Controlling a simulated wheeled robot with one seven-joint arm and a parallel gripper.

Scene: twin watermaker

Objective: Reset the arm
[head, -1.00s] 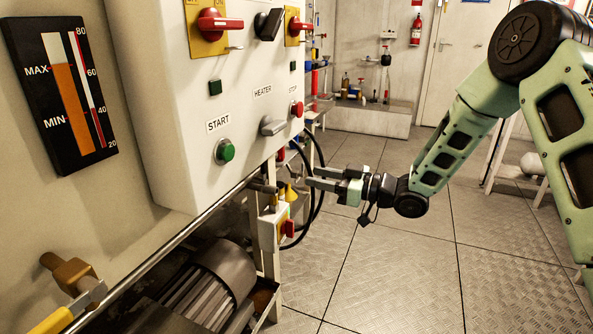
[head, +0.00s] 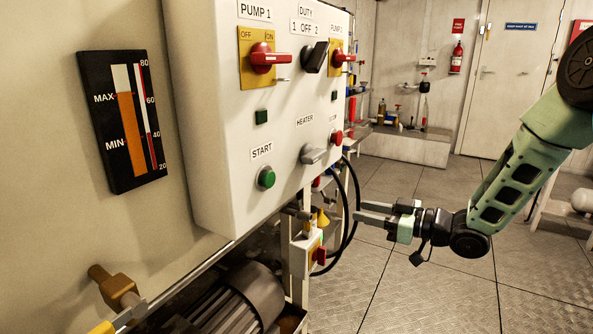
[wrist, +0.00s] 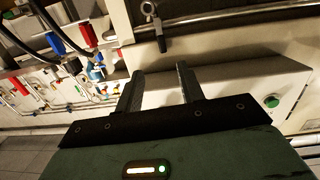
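My gripper (head: 358,211) is at the end of my pale green arm, which reaches in from the right edge of the head view. Its two fingers point left, toward the black cables beside the control cabinet. In the wrist view my gripper (wrist: 160,80) shows two dark fingers standing apart with nothing between them. It is open and empty. No contact with the cabinet or cables is visible.
The white control cabinet (head: 215,130) with switches and buttons fills the centre left. Black cables (head: 352,225) loop near the fingers. A brown-handled valve (head: 115,285) is at lower left. Open floor (head: 410,295) lies below the arm.

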